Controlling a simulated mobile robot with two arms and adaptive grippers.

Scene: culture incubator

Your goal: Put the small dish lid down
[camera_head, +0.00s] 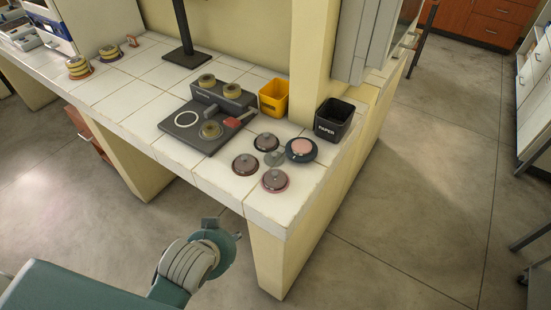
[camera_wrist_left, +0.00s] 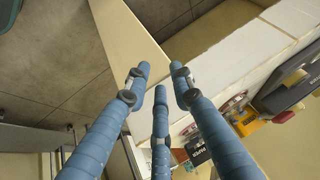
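Several small round dishes stand at the near right corner of the white tiled bench: a brown one (camera_head: 267,141), another brown one (camera_head: 245,163) and a pinkish one (camera_head: 275,180). A small clear grey round piece (camera_head: 274,157) lies among them; I cannot tell whether it is the small dish lid. A dark blue round item with a pink disc (camera_head: 301,149) is beside it. My left gripper (camera_wrist_left: 159,78) has its blue fingers spread, with nothing between them. In the head view only my arm shows at lower left, off the bench front; the fingers do not show clearly. My right gripper is not in view.
A dark device (camera_head: 190,134) with round dishes and a red part stands behind the dishes. A yellow bin (camera_head: 274,98) and a black bin marked PAPER (camera_head: 333,120) stand at the bench's right. A stand (camera_head: 186,57) is at the back. Floor is clear in front.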

